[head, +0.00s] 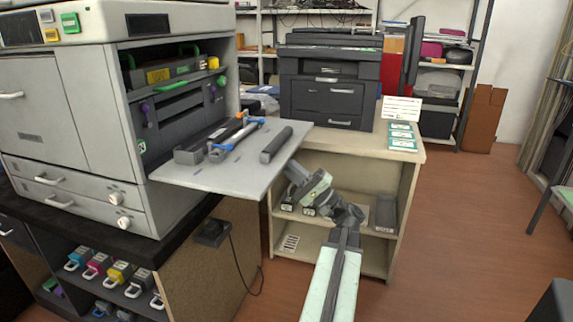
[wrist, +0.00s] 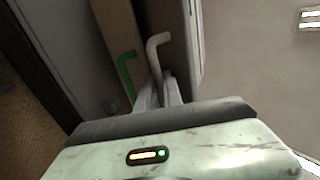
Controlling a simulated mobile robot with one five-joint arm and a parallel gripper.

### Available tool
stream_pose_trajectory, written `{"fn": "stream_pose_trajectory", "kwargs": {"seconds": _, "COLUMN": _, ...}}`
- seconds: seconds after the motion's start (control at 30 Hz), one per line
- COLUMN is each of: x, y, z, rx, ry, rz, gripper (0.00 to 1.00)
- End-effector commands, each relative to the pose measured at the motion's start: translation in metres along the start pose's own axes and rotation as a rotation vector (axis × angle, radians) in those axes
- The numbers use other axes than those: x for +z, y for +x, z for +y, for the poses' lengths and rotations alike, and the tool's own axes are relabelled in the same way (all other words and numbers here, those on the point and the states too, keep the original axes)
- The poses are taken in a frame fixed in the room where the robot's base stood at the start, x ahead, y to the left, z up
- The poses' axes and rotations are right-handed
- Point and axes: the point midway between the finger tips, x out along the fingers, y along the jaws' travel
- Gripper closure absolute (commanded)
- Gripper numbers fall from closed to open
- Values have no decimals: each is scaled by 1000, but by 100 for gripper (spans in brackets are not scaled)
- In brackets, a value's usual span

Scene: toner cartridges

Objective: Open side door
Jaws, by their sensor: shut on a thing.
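The large grey printer (head: 60,100) stands at the left in the head view. Its side door (head: 225,185) is folded down and lies flat like a shelf, and the side opening shows dark inner parts. My gripper (head: 297,170) is at the door's outer edge; its fingertips are hidden there by the door. In the wrist view my gripper (wrist: 165,92) has its fingers close together at the lower end of a pale bent handle (wrist: 154,50), shut on it. A green handle (wrist: 124,72) stands to its left.
Loose dark and blue-tipped parts (head: 225,140) and a dark bar (head: 276,144) lie on the door. A beige shelf cabinet (head: 408,160) with a black printer (head: 330,80) on top stands behind my arm. Open floor (head: 470,240) lies to the right.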

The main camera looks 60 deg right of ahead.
Motion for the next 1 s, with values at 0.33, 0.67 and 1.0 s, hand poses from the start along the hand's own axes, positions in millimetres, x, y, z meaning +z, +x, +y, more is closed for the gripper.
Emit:
{"fn": "stream_pose_trajectory", "kwargs": {"seconds": 0.33, "x": 3, "y": -1, "z": 5, "rx": 13, "ry": 1, "rz": -8, "gripper": 67}}
{"fn": "stream_pose_trajectory", "kwargs": {"seconds": 0.67, "x": 1, "y": -1, "z": 3, "rx": 9, "ry": 0, "rz": -3, "gripper": 67}}
{"fn": "stream_pose_trajectory", "kwargs": {"seconds": 1.0, "x": 0, "y": -38, "z": 8, "rx": 9, "ry": -3, "rz": -1, "gripper": 67}}
